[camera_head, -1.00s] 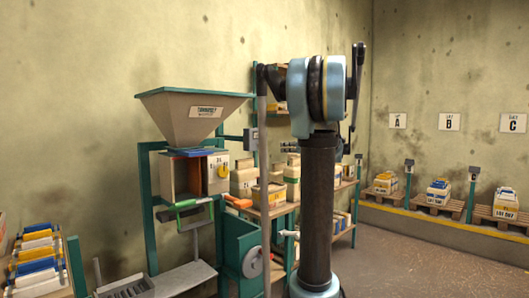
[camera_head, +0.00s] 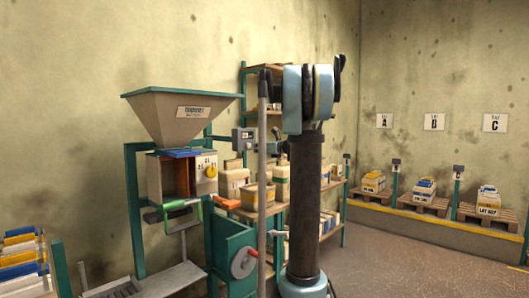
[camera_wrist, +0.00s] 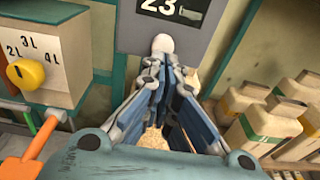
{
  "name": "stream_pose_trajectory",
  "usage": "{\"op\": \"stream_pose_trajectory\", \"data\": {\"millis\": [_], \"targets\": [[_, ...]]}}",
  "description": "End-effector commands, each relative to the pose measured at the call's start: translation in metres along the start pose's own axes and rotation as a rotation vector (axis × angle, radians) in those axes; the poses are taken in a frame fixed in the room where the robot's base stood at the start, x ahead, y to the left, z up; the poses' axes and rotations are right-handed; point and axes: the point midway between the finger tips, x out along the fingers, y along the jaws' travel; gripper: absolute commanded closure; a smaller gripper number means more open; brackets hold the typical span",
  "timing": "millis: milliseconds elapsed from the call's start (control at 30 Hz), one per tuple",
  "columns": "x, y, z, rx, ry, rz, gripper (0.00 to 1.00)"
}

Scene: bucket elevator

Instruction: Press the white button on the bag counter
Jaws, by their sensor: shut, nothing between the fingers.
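The bag counter is a grey box (camera_wrist: 205,35) at the top middle of the wrist view. Its dark display (camera_wrist: 172,9) shows 23, partly cut off by the frame's top edge. The round white button (camera_wrist: 162,43) sits below the display. My gripper (camera_wrist: 160,65) is shut and empty. Its fingertips are together just below the button in the picture; I cannot tell whether they touch it. In the head view, the counter (camera_head: 243,139) is a small grey box on a green post, right of the hopper; my arm hides much of what is beside it.
A beige box with a yellow dial (camera_wrist: 26,73) and an orange handle (camera_wrist: 32,150) lie left of my gripper. Cream containers (camera_wrist: 262,125) stand on the shelf to the right. In the head view, a hopper (camera_head: 182,113) stands left, and open floor (camera_head: 400,260) lies right.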

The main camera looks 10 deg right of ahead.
Motion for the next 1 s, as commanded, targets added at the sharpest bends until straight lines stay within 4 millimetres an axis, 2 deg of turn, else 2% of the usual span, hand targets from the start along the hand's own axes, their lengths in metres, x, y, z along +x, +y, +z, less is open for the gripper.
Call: {"op": "stream_pose_trajectory", "data": {"millis": [100, 233, 767, 1000], "targets": [[0.017, 0.001, 0.000, 0.000, 0.000, 0.002, 1.00], [0.029, 0.000, 0.000, -0.001, 0.000, 0.000, 1.00], [0.037, 0.000, 0.000, 0.000, 0.000, 0.000, 1.00], [0.057, 0.000, 0.002, -0.001, 0.000, 0.001, 1.00]]}}
